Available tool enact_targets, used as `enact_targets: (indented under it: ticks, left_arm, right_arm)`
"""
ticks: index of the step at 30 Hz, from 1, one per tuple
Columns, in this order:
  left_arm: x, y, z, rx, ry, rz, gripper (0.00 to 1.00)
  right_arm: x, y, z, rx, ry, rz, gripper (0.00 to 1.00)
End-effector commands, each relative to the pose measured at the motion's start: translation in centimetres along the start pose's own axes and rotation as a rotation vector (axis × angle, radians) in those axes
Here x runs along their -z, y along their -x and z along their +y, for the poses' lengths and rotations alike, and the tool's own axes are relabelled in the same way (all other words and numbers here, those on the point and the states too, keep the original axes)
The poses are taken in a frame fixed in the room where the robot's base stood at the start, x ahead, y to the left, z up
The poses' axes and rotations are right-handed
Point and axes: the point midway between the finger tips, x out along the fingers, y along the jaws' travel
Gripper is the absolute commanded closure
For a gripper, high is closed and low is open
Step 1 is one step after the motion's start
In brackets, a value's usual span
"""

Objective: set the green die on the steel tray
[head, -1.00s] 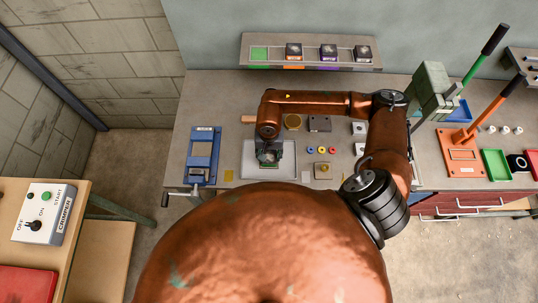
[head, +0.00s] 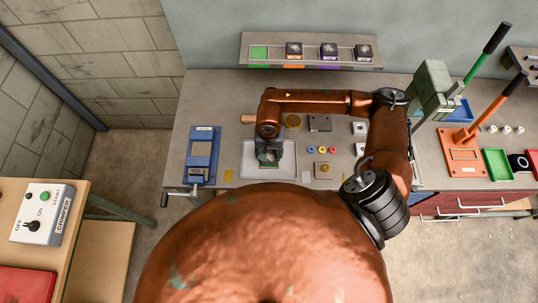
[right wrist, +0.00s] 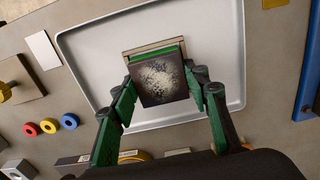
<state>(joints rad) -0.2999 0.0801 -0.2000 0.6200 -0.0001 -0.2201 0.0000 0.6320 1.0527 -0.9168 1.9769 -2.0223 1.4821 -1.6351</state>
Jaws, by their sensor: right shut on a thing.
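The steel tray (head: 286,172) is a shallow pale tray on the bench; it fills much of the right wrist view (right wrist: 90,50). My right gripper (head: 268,154) is over the tray, and in the wrist view its fingers (right wrist: 160,82) are shut on the sides of the green die (right wrist: 159,80). The die is a dark square block with a speckled face and a green band along one edge. It is inside the tray's outline; I cannot tell whether it touches the tray floor. In the head view the gripper mostly hides the die. My left gripper is not in view.
A blue vise (head: 202,155) stands left of the tray. Small coloured rings (head: 321,150) and a brass-knobbed plate (head: 323,170) lie to its right. A rear shelf (head: 311,66) holds several dark dies beside an empty green square (head: 259,53). A green-grey press (head: 433,88) stands at right.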

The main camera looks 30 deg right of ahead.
Motion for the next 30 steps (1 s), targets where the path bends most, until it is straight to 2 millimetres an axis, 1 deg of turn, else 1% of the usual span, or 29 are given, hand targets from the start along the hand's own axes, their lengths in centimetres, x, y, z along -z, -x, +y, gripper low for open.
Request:
enact_targets:
  ticks: [12,13,21,30]
  left_arm:
    - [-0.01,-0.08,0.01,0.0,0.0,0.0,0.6]
    - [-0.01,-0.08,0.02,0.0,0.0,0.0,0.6]
    - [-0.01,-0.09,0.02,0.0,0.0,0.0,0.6]
    - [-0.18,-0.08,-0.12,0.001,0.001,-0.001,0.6]
  right_arm:
    - [0.04,0.11,-0.04,0.001,0.0,0.001,1.0]
    - [0.04,0.11,-0.04,0.002,0.0,0.001,0.56]
    - [0.01,0.05,0.0,0.0,0.0,0.0,0.37]
    - [-0.01,0.07,0.06,-0.001,0.0,0.0,0.37]
